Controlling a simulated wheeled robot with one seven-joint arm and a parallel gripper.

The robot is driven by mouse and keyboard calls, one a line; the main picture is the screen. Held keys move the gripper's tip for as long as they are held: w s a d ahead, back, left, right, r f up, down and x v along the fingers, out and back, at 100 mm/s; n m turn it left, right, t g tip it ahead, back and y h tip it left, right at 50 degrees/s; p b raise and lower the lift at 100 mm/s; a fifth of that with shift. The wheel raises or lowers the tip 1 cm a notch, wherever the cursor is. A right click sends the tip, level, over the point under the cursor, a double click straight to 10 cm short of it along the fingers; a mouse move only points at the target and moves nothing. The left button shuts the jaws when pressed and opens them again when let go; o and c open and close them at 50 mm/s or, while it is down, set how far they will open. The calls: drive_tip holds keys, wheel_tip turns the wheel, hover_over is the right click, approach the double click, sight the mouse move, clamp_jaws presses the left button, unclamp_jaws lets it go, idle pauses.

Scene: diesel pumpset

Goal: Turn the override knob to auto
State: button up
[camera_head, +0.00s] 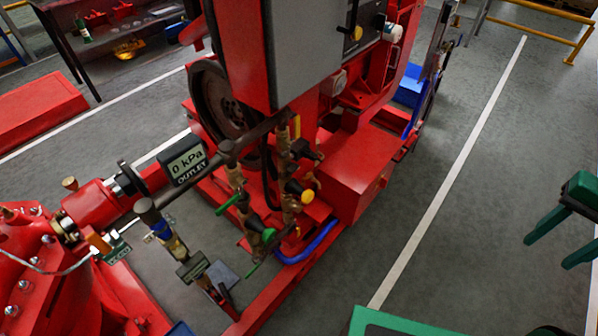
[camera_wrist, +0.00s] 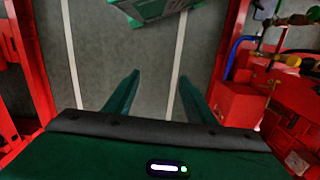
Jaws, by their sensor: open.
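A grey control panel (camera_head: 312,45) in a red housing stands at the top centre of the head view. At its upper right is a small yellow round part (camera_head: 357,34) on a dark patch, which may be the override knob. The panel top is cut off, and the knob's setting is too small to read. My gripper (camera_head: 549,252) is at the right edge of the head view, well to the right of the panel and apart from it. In the wrist view its two green fingers (camera_wrist: 160,76) are spread, with only floor between them.
The red pumpset's pipes and valves (camera_head: 290,190) lie below the panel. Red frame parts flank my gripper in the wrist view, with pipework (camera_wrist: 290,60) at right.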

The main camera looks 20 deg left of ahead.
drive_tip(key=w+a+f+y, duration=0.3)
drive_tip(key=w+a+f, duration=0.4)
drive_tip(key=a+f, duration=0.4)
drive_tip(key=m+t+y, duration=0.8)
drive_tip(key=m+y, duration=0.5)
drive_tip(key=m, duration=0.5)
approach(296, 171)
drive_tip(key=x, duration=0.9)
drive_tip(key=shift+w, duration=0.1)
drive_tip(key=shift+c, duration=0.6)
drive_tip(key=c, duration=0.9)
